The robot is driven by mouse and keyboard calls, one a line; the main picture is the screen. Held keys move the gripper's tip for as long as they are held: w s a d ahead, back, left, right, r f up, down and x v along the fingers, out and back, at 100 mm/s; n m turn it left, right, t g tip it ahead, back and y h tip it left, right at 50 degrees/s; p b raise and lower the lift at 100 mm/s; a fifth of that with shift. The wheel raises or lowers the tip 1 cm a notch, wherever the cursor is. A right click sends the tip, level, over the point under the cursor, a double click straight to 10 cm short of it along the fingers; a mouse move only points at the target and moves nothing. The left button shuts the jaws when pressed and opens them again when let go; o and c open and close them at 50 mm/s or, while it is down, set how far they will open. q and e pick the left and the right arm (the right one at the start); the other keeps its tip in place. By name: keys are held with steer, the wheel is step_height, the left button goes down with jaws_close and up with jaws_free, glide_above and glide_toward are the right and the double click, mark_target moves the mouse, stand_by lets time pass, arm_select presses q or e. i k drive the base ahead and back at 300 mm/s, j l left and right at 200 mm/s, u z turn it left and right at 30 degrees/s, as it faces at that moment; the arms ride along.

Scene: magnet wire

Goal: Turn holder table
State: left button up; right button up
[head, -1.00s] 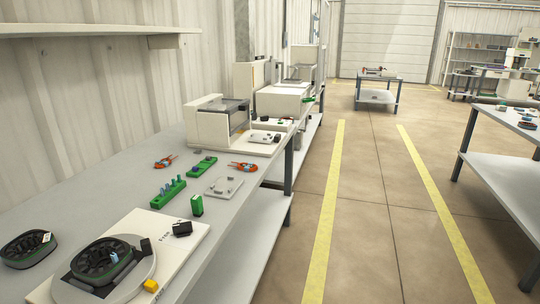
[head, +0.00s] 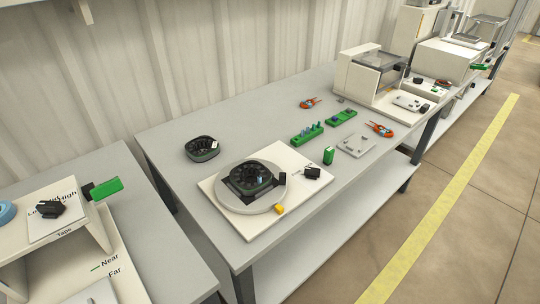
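The holder table is a round grey turntable (head: 276,196) on a white base plate (head: 245,229) near the front of the long grey workbench. A black ring-shaped part (head: 250,177) sits in the dark holder on top of it. A yellow block (head: 279,209) is at the turntable's front edge and a black block (head: 283,178) is at its right side. A small black piece (head: 312,172) lies on the base plate to the right. Neither of my grippers shows in the head view.
A second black ring part (head: 202,148) lies on the bench behind left. Green blocks (head: 307,134), a green box (head: 328,155), orange pliers (head: 380,129) and a grey plate (head: 356,145) lie to the right. A white machine (head: 372,72) stands farther back. A labelled white stand (head: 60,222) is at left.

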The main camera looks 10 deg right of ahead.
mark_target(228, 197)
steer(key=i+l+u, duration=0.1)
steer(key=l, duration=0.2)
steer(key=i+l, duration=0.15)
steer(key=l, duration=0.2)
steer(key=i+l+u, duration=0.15)
steer(key=l, duration=0.15)
steer(key=i+l+u, duration=0.1)
steer(key=l, duration=0.25)
